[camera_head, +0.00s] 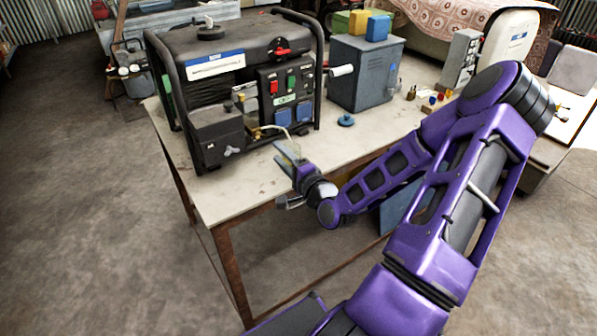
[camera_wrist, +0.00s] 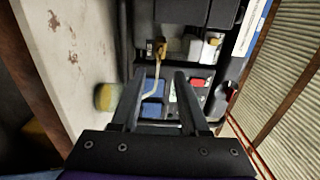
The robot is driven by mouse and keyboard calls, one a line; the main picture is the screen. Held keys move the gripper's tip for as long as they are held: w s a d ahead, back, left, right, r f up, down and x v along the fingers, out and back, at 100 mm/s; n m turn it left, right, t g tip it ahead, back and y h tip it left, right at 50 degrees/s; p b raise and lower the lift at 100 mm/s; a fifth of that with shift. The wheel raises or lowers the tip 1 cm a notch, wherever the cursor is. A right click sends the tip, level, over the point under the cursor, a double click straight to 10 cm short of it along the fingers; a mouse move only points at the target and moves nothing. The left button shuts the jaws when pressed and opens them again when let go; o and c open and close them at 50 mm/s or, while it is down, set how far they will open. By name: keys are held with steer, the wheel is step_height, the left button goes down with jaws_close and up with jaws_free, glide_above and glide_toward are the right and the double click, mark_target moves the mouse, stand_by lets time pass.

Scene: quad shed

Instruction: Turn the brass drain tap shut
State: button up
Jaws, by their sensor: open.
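The brass drain tap (camera_head: 255,132) is a small yellow fitting low on the front of the black-framed generator (camera_head: 215,70). A pale curved tube or lever (camera_head: 279,130) extends from beside it. My gripper (camera_head: 287,152) is at the bench's front edge, just in front of the tap and to its right. In the wrist view the tap (camera_wrist: 160,47) shows beyond the open fingers (camera_wrist: 158,80), roughly in line with the gap between them. The pale tube or lever runs from it down between the fingers. The fingers hold nothing, and there appears to be a gap to the tap.
The generator stands on a worn pale bench (camera_head: 235,197). A grey metal box (camera_head: 365,75) with yellow and blue blocks on top stands behind right. A blue round knob-like piece (camera_head: 346,120) lies on the bench. The floor at left is clear.

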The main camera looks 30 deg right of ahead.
steer(key=s, duration=0.9)
steer(key=shift+d, duration=0.15)
